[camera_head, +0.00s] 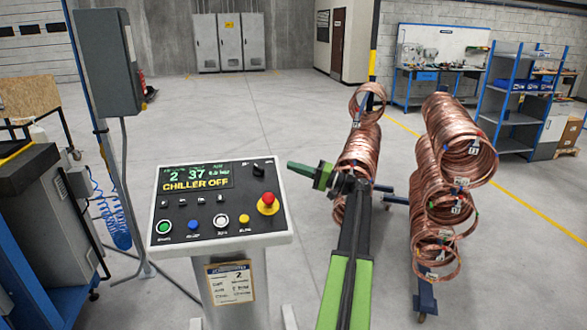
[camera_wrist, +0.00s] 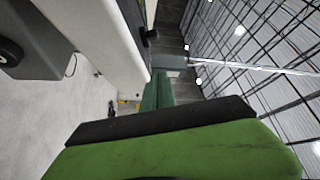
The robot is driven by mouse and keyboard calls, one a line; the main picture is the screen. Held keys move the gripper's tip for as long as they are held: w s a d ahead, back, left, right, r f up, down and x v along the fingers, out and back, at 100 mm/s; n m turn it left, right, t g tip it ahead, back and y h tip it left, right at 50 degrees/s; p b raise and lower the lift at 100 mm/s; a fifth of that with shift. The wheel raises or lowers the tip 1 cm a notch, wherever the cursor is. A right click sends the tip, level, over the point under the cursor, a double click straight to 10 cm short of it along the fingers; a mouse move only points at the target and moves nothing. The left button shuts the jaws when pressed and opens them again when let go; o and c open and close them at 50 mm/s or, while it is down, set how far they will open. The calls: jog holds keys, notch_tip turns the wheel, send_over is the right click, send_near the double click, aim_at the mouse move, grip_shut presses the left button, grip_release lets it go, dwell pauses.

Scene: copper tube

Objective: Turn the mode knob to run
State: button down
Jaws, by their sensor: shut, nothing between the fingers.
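The control panel (camera_head: 165,225) stands on a pedestal at the centre left, its screen (camera_head: 196,177) reading "CHILLER OFF". A small black knob (camera_head: 258,169), which looks like the mode knob, sits at the panel's upper right; its pointer and labels are too small to read. My gripper (camera_head: 290,165), dark green, is shut and empty, just right of the panel's right edge and apart from the knob. In the wrist view my gripper (camera_wrist: 158,80) lies beside the pale panel edge (camera_wrist: 120,45); a dark knob (camera_wrist: 151,36) sticks out beyond it.
A red emergency stop (camera_head: 268,199) on a yellow base sits below the knob. Push buttons (camera_head: 193,225) line the panel front. Copper coils (camera_head: 445,180) hang on racks at the right. A grey cabinet (camera_head: 108,62) stands at left. Floor behind is clear.

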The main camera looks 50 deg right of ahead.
aim_at(272, 175)
jog(key=p+x, duration=0.1)
jog(key=x, duration=0.5)
jog(key=shift+r, duration=0.2)
jog(key=a, duration=0.1)
jog(key=a+f+b, duration=0.1)
jog(key=a, duration=0.1)
jog(key=shift+s+a+f, duration=0.1)
jog(key=shift+a, duration=0.15)
jog(key=shift+a+f, duration=0.1)
jog(key=shift+a, duration=0.2)
